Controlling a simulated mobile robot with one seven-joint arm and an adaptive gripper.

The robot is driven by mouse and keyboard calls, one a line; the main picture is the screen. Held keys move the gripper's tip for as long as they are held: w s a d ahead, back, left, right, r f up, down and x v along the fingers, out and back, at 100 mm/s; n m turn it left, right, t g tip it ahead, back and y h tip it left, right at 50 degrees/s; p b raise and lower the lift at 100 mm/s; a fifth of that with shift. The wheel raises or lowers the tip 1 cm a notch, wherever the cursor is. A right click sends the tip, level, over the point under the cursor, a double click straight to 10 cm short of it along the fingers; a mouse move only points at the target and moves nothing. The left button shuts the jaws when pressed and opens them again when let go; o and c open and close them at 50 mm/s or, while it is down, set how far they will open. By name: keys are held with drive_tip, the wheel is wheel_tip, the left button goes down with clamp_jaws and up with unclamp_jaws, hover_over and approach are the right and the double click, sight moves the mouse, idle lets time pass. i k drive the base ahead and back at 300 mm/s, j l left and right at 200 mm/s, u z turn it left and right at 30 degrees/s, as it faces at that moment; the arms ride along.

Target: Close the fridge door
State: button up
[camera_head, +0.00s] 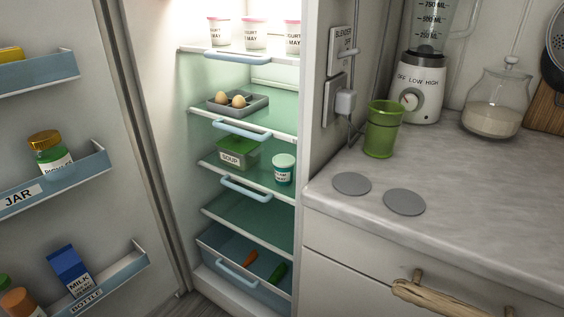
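The fridge door (95,118) stands wide open on the left side of the camera view, its inner face with blue-edged shelves toward me. The open fridge (245,105) is lit inside and shows several shelves. It holds yogurt cups (254,34), eggs in a grey tray (238,103), a green soup box (238,153), a white and teal cup (284,169) and a bottom drawer (232,262) with a carrot and a green vegetable. The door's outer face and handle are hidden. My gripper is not in view.
Door shelves hold a gold-lidded jar (50,153) and a blue milk carton (69,270). Right of the fridge is a counter (450,200) with a blender (423,85), green cup (382,130) and glass jar (495,105). A driftwood handle (450,301) sticks out from the drawer below.

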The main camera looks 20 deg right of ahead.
sight(108, 214)
drive_tip(key=i+j+z, duration=0.2)
drive_tip(key=z, duration=0.15)
drive_tip(key=i+j+z, duration=0.15)
drive_tip(key=z, duration=0.25)
drive_tip(key=k+j+u, duration=0.2)
drive_tip(key=j, duration=0.3)
drive_tip(key=j+u, duration=0.15)
drive_tip(key=j, duration=0.35)
drive_tip(key=i+j, duration=0.15)
drive_tip(key=j, duration=0.15)
drive_tip(key=i+j, duration=0.15)
drive_tip(key=j, duration=0.15)
